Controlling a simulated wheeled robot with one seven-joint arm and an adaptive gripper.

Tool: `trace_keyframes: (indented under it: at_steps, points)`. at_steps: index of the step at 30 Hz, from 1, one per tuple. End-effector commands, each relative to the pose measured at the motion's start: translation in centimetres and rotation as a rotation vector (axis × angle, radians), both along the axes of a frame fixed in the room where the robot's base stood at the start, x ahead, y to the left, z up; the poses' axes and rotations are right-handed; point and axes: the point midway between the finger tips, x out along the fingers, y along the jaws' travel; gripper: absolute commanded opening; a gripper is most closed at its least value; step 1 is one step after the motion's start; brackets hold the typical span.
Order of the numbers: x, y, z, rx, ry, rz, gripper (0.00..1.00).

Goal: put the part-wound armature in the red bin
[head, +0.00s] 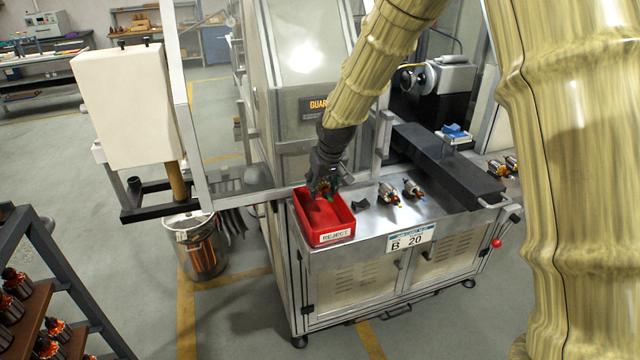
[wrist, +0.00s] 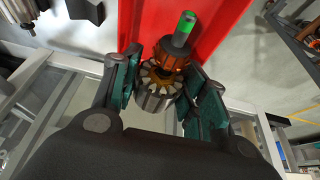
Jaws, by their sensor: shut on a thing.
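My gripper (head: 325,186) is over the back part of the red bin (head: 338,238), which is labelled REJECT and stands at the left front of the machine's steel top. In the wrist view my gripper (wrist: 165,88) is shut on an armature (wrist: 158,98), with its steel core, copper winding and a green-tipped shaft showing between the teal finger pads. The red bin (wrist: 215,25) fills the background behind the armature there. In the head view the held armature is mostly hidden by the fingers. I cannot tell whether it touches the bin.
Two more armatures (head: 389,194) (head: 413,189) lie on the steel top right of the bin, near a small dark block (head: 360,204). A guard frame (head: 190,110) stands left of the arm. A bucket of copper (head: 200,250) is on the floor.

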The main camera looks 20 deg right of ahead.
Motion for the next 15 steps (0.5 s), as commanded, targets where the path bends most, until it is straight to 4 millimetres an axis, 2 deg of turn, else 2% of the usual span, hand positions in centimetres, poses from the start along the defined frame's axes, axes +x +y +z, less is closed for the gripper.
trace_keyframes:
  at_steps: [3, 15]
  points:
    - [0.0, 0.0, -1.2, 0.0, -0.001, 0.0, 0.1]
    - [0.1, 0.1, -3.7, 0.0, 0.0, -0.001, 0.1]
